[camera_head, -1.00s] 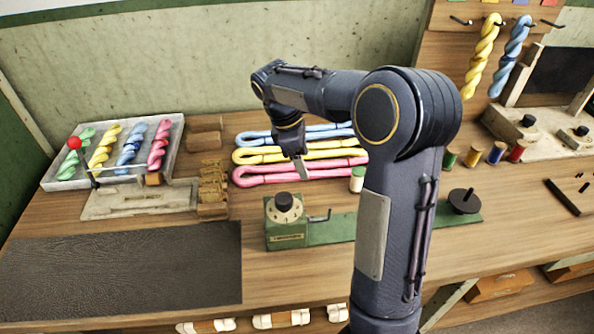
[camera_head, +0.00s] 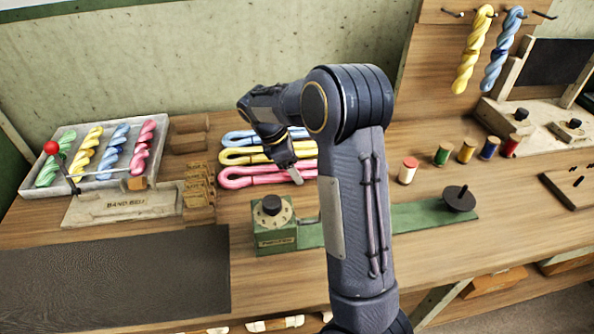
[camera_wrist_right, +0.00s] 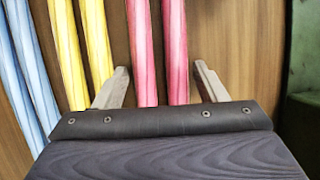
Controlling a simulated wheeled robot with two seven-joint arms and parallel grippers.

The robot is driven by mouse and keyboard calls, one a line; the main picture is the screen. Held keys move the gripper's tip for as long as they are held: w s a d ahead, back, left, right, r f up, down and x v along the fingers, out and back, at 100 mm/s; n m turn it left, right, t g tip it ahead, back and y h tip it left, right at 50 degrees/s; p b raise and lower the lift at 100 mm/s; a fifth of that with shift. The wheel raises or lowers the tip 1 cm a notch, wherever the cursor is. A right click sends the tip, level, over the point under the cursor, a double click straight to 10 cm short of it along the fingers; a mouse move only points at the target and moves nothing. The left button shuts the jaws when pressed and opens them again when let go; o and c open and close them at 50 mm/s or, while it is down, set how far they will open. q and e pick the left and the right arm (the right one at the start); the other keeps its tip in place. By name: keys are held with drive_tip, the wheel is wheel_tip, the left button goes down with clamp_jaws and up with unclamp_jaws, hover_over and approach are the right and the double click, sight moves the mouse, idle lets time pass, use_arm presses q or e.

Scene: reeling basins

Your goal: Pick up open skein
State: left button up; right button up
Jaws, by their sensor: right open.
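Three open skeins lie side by side as flat loops on the bench: a blue one (camera_head: 240,138), a yellow one (camera_head: 238,156) and a pink one (camera_head: 236,177). My right gripper (camera_head: 294,174) is over the right part of the pink skein, pointing down. In the right wrist view, my right gripper (camera_wrist_right: 160,86) is open, and both strands of the pink skein (camera_wrist_right: 144,50) run between its fingers. The left finger is beside the yellow skein (camera_wrist_right: 97,42). Contact cannot be told. My right arm hides the skeins' right ends. My left gripper is not in view.
A tray (camera_head: 62,133) of twisted skeins stands at left, behind a banding jig (camera_head: 120,207). A green device (camera_head: 275,238) sits in front of the skeins. Several thread spools (camera_head: 441,155) stand at right. A dark mat (camera_head: 110,278) lies front left.

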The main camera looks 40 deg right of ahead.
drive_tip(key=c, duration=0.8)
drive_tip(key=shift+r, duration=0.15)
wheel_tip(320, 180, up, 9)
drive_tip(key=shift+r+p, duration=0.1)
drive_tip(key=shift+p, duration=0.4)
drive_tip(key=shift+r, duration=0.35)
